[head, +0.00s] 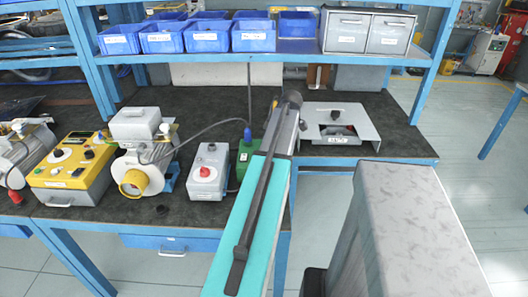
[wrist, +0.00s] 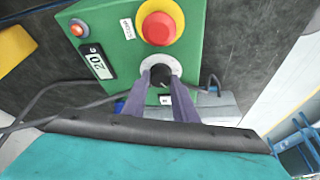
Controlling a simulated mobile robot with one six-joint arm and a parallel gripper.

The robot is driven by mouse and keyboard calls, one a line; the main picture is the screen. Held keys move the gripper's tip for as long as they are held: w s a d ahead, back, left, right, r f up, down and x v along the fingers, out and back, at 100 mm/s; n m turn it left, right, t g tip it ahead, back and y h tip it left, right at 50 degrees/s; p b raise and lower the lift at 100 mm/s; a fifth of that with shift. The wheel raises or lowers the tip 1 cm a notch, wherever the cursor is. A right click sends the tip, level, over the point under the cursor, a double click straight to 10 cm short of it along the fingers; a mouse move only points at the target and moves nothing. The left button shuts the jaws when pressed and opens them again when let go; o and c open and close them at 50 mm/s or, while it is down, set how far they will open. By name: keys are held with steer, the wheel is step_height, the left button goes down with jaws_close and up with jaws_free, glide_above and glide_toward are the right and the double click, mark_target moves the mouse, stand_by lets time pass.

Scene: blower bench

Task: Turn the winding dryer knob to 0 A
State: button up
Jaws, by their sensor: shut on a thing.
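In the wrist view, a green control box (wrist: 115,40) carries a black knob (wrist: 160,82) on a pale round dial (wrist: 172,65). My gripper (wrist: 161,76) reaches the knob with one dark finger on each side and is shut on it. A small display (wrist: 97,62) on the box shows digits like 2.0, seen tilted. The fingers cover part of the dial, and I cannot read the knob's pointer or scale. In the head view, the green box (head: 246,152) is partly hidden behind my arm, and my fingertips are hidden.
A red button (wrist: 159,27) on a yellow collar and an orange lamp (wrist: 77,29) sit near the knob. A grey box with a red knob (head: 208,172) stands left of the green box, and a grey stand (head: 350,128) is to the right. Cables run beside the green box.

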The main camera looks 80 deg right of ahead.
steer(key=shift+d+f+n+y+b, duration=0.1)
steer(key=shift+n+y+b, duration=0.2)
steer(key=shift+n+y, duration=0.85)
steer(key=shift+n+h, duration=0.45)
steer(key=shift+n, duration=0.1)
steer(key=o, duration=1)
steer(key=shift+o, duration=0.2)
steer(key=b+v, duration=0.2)
steer(key=v, duration=1.2)
steer(key=shift+w, duration=0.1)
